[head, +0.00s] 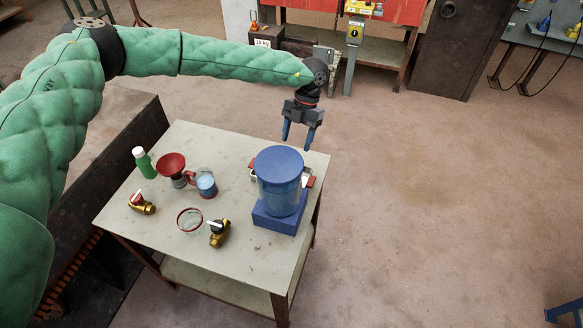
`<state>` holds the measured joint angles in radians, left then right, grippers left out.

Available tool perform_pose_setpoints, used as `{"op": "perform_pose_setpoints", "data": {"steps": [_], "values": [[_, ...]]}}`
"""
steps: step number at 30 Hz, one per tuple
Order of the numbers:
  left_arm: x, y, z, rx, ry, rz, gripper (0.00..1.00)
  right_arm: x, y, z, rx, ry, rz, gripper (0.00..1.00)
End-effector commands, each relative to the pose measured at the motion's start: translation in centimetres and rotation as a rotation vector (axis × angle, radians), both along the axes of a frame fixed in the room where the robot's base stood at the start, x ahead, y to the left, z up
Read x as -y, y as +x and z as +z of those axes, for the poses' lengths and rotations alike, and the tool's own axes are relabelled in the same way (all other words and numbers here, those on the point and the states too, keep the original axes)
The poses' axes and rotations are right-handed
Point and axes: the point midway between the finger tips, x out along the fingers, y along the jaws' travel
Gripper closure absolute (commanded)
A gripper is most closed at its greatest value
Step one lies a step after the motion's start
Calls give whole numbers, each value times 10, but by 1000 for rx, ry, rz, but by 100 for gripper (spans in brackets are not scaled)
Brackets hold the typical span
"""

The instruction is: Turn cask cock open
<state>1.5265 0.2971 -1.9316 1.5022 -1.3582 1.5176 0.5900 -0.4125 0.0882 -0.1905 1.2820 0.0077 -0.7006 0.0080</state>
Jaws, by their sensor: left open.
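The cask (279,190) is a clear cylinder with a blue lid (279,163). It stands upright on a blue block (277,220) at the right side of the table. I cannot make out a cock on the cask; the side facing away is hidden. My left gripper (297,144) reaches in from above and behind the cask. Its two blue fingers point down, apart and empty, just beyond the lid in the picture. I cannot tell whether they touch anything. My right gripper is not in view.
The grey table (185,258) also holds a green bottle (145,164), red funnel (171,165), blue-filled mug (206,183), red-rimmed glass bowl (190,220) and two brass valves (141,204) (218,233). A tray with red handles (310,181) is partly hidden behind the cask. Open floor lies right.

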Motion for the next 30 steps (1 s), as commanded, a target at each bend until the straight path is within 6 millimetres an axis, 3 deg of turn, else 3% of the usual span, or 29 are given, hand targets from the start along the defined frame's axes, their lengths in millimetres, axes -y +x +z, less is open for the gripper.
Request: {"op": "perform_pose_setpoints", "data": {"steps": [8, 21, 30], "values": [[-1, -1, -12, 0, 0, 0, 40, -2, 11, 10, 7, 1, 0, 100], [-11, -17, -55, -1, 1, 1, 40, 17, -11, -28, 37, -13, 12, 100], [-16, -24, -77, -1, 1, 1, 40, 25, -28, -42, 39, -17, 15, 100]]}}
